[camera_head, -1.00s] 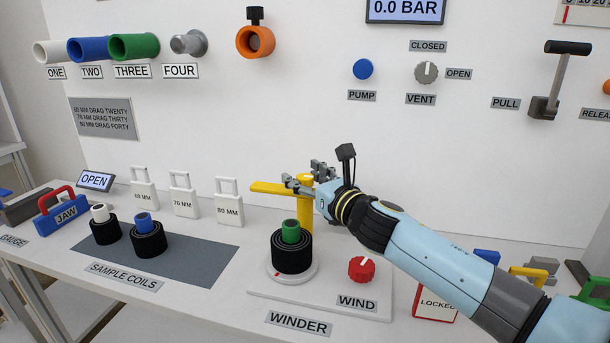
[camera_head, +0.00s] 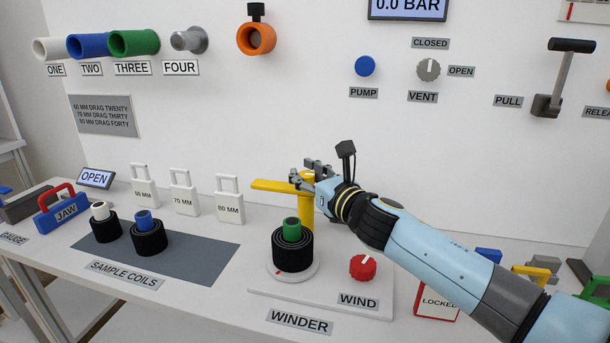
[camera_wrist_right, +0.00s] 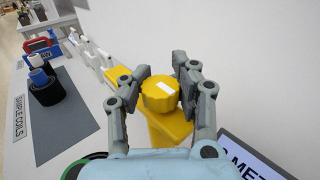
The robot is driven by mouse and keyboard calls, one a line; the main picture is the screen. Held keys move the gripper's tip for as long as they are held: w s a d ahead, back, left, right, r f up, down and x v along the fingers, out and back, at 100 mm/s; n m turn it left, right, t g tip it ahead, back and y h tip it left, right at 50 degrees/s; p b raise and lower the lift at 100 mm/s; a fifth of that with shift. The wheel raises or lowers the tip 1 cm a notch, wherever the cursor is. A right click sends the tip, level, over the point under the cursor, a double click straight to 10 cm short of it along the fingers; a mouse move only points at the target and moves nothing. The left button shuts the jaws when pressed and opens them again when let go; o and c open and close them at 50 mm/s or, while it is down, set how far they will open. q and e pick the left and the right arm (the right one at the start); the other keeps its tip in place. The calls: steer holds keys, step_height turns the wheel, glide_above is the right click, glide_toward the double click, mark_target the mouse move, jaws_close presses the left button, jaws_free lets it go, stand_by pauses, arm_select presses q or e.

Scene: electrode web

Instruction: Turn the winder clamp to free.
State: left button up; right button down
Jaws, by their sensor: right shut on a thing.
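The winder clamp is a yellow post with a flat yellow arm (camera_head: 272,186) that points left above the winder. In the right wrist view its round ridged yellow knob (camera_wrist_right: 158,96) has a white mark on top. My right gripper (camera_head: 309,174) is shut on this knob, with one finger on either side in the wrist view (camera_wrist_right: 165,78). The winder (camera_head: 285,270) carries a black coil (camera_head: 292,254) on a green core, below and in front of the clamp arm. My left gripper is out of view.
A red WIND knob (camera_head: 363,266) sits on the winder base, right of the coil. White weights marked 60, 70 and 80 MM (camera_head: 229,207) stand to the left. Two sample coils (camera_head: 149,238) stand on a grey mat (camera_head: 200,262). A LOCKED sign (camera_head: 437,303) lies below my right forearm.

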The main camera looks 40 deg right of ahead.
steer(key=shift+s+f, duration=0.1)
steer(key=shift+f, duration=0.05)
steer(key=shift+f+m+h+b, duration=0.15)
steer(key=shift+m+h+b, duration=0.2)
steer(key=shift+m+h, duration=0.25)
steer(key=c, duration=1.4)
jaws_free()
steer(key=shift+s, duration=0.15)
steer(key=o, duration=0.5)
steer(key=shift+s+r, duration=0.2)
steer(key=shift+r, duration=0.05)
steer(key=shift+w, duration=0.2)
